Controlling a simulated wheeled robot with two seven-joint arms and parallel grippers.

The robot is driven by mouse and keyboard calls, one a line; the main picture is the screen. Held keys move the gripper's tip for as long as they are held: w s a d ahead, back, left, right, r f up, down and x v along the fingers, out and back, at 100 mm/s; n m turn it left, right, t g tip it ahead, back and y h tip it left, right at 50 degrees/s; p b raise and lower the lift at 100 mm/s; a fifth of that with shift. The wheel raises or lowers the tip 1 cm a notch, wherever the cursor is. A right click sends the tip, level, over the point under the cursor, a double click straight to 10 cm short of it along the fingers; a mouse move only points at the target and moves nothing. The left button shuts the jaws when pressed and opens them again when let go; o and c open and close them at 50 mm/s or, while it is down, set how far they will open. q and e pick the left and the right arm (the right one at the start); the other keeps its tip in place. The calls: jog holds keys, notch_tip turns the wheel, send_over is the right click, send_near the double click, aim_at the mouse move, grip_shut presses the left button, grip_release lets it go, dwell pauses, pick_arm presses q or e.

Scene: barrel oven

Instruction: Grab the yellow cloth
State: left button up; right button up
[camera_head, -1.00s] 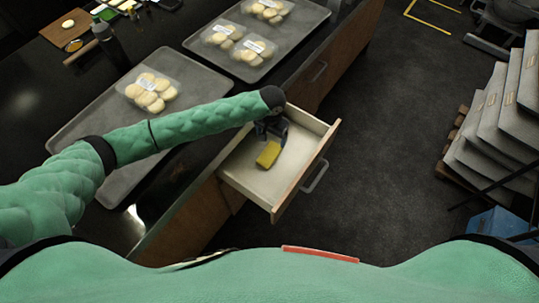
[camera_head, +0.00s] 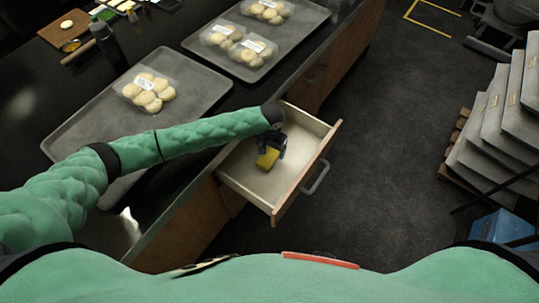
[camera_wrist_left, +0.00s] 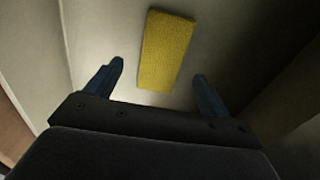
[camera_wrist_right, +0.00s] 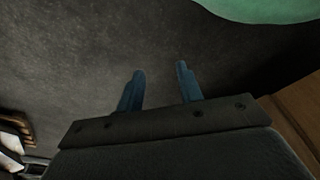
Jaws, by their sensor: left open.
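The yellow cloth (camera_head: 267,158) lies on the floor of the open drawer (camera_head: 249,183), partly hidden by my left gripper (camera_head: 270,150) in the head view. In the left wrist view the cloth (camera_wrist_left: 167,50) is a flat yellow rectangle just beyond the fingertips, roughly between their lines. My left gripper (camera_wrist_left: 158,75) is open and empty, inside the drawer and above its floor. My right gripper (camera_wrist_right: 160,75) shows only in its wrist view, with its two fingers apart and nothing between them, over the dark floor.
Trays (camera_head: 85,135) with packs of round pale dough pieces (camera_head: 148,92) stand on the dark counter beside the drawer. Stacked grey boxes (camera_head: 508,118) stand at the right. The floor (camera_head: 385,150) between is clear.

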aim_at(270, 154)
pick_arm(q)
jog(key=shift+w+a+f+p, duration=0.1)
jog(key=shift+f+p, duration=0.6)
jog(key=shift+f, duration=1.25)
pick_arm(e)
jog(key=shift+s+d+f, duration=0.45)
jog(key=shift+s+f, duration=0.1)
jog(key=shift+f, duration=0.25)
jog(key=shift+s+d+f, duration=0.4)
jog(key=shift+s+f, duration=0.1)
jog(key=shift+f, duration=0.25)
pick_arm(q)
jog(key=c, duration=1)
jog(key=shift+c, duration=0.3)
pick_arm(e)
jog(key=shift+s+d, duration=0.1)
pick_arm(q)
jog(key=shift+r, duration=0.1)
pick_arm(e)
jog(key=shift+f, duration=0.1)
